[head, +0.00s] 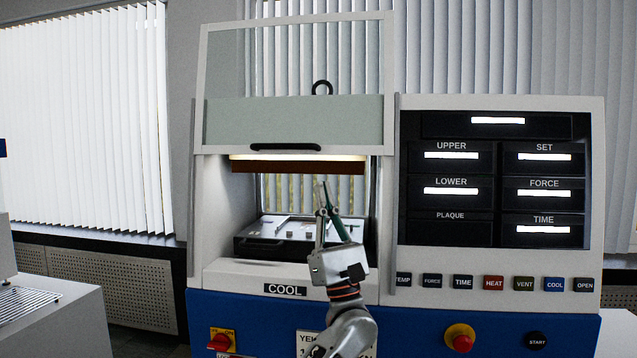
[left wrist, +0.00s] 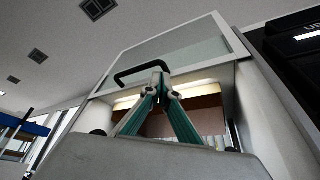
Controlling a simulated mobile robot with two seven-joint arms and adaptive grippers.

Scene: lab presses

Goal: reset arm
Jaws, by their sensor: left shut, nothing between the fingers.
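My left gripper (head: 325,187) points up in front of the open chamber of the lab press, near the middle of the head view. Its green-edged fingers are shut with nothing between them; in the left wrist view the fingertips (left wrist: 157,68) meet at the top. The press door (head: 293,122), a raised frame with a dark handle (head: 286,147), is up, and the gripper is below the handle in the head view. Inside the chamber a dark-fronted tray (head: 262,247) sits at the bottom, partly hidden by my arm. My right gripper is not in view.
The control panel (head: 497,215) stands right of the chamber, with a row of buttons below it. A red knob (head: 219,342), a red emergency button (head: 459,338) and a black START button (head: 536,340) are on the blue base. Another pale machine (head: 60,315) stands at left.

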